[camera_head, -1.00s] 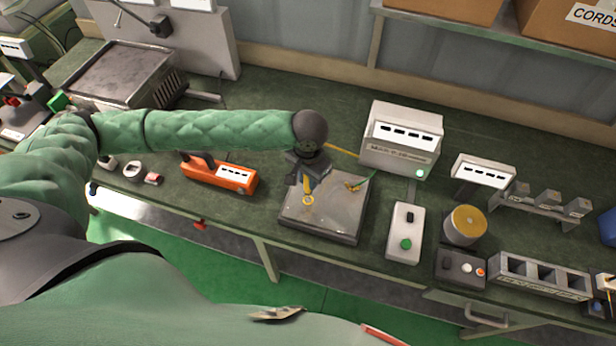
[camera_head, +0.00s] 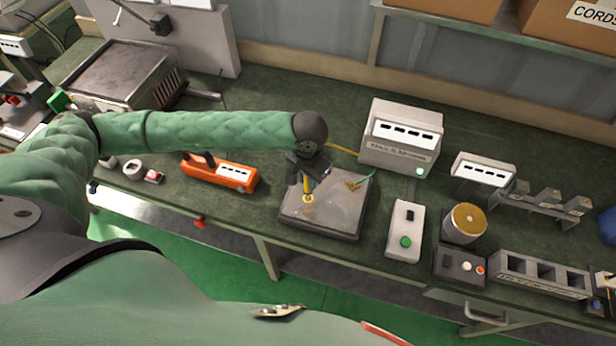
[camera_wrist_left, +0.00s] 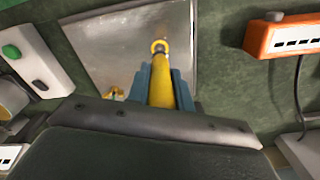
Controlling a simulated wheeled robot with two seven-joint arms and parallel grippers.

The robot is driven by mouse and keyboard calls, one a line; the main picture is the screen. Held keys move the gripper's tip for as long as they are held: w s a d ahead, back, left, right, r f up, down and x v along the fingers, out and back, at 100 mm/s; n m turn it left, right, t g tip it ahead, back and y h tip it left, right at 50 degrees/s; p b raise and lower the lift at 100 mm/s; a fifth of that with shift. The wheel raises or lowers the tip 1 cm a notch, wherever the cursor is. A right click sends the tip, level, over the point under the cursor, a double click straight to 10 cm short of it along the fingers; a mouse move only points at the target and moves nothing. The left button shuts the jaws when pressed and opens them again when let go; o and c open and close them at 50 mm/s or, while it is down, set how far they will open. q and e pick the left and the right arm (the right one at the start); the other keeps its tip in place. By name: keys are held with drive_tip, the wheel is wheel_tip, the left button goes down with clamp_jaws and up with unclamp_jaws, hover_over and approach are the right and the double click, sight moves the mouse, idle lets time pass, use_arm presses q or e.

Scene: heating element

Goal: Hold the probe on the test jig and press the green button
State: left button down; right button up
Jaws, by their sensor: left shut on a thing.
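My left gripper (camera_head: 308,182) is shut on the yellow probe (camera_head: 307,190) over the grey metal plate of the test jig (camera_head: 325,217). The probe also shows in the left wrist view (camera_wrist_left: 160,85), between the blue-grey fingers (camera_wrist_left: 161,88). Its ringed tip points down at the plate; I cannot tell for sure whether it touches. The green button (camera_head: 405,242) is on a white box (camera_head: 394,250) to the right of the jig. It also shows in the left wrist view (camera_wrist_left: 11,51). My right gripper is not in view.
A green-yellow clip (camera_head: 357,184) lies on the plate's back right. A white tester (camera_head: 402,140) stands behind it. An orange device (camera_head: 219,174) is left of the jig. A round gold-topped part (camera_head: 467,219) stands right of the button box. The space in front of the box looks clear.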

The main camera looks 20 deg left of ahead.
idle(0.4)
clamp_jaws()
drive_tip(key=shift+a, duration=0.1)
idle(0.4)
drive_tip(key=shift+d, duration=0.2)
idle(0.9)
